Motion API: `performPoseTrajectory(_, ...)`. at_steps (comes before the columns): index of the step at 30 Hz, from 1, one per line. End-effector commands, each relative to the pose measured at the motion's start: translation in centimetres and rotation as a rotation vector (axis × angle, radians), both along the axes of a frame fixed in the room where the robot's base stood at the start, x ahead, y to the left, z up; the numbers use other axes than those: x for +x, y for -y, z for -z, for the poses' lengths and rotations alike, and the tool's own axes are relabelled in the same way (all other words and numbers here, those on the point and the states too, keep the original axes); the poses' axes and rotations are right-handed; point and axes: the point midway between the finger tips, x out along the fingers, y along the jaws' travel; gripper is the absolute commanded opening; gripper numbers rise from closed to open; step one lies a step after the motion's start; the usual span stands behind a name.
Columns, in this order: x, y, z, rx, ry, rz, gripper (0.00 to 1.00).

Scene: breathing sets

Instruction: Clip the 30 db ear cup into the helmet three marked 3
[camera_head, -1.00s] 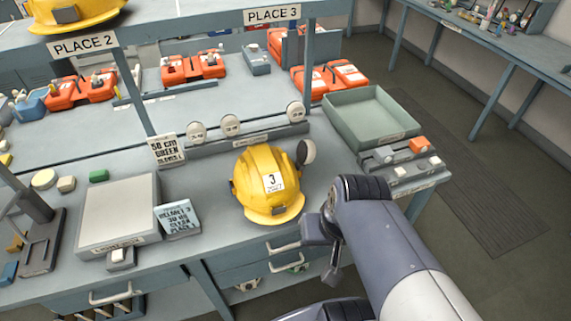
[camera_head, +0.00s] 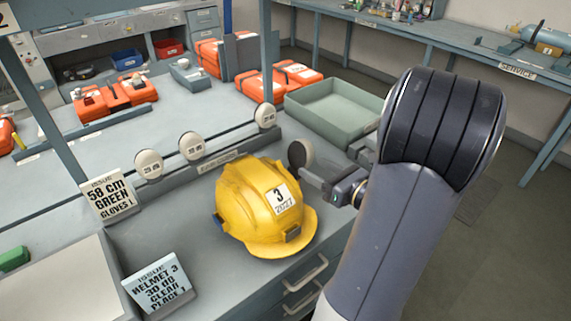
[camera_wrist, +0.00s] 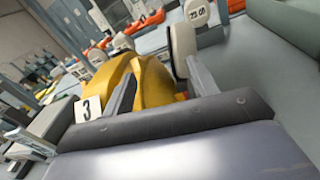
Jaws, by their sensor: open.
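The yellow helmet marked 3 (camera_head: 262,200) sits on the bench, number plate towards me. It also shows in the wrist view (camera_wrist: 150,82). My gripper (camera_head: 312,176) is open close to this cup, at the helmet's right. In the wrist view its fingers reach towards helmet and cup; the right finger is nearest the cup.
Three labelled ear cups (camera_head: 191,145) stand along a rack behind the helmet; their ratings are hard to read. A card (camera_head: 160,285) reads helmet 3, 30 dB, clean, place 1. A glove card (camera_head: 110,197) stands left. A green tray (camera_head: 331,112) lies behind my arm.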

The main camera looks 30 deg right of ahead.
Motion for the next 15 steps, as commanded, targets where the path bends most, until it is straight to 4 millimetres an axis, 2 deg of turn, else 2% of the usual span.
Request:
performPoseTrajectory(1,-0.2,1.4,0.8,0.039,0.014,0.045,0.56)
performPoseTrajectory(5,-0.4,3.0,0.9,0.090,0.038,0.102,0.56)
performPoseTrajectory(8,0.4,3.1,0.8,0.096,0.042,0.106,0.56)
performPoseTrajectory(15,3.7,2.5,0.7,0.094,0.040,0.103,0.56)
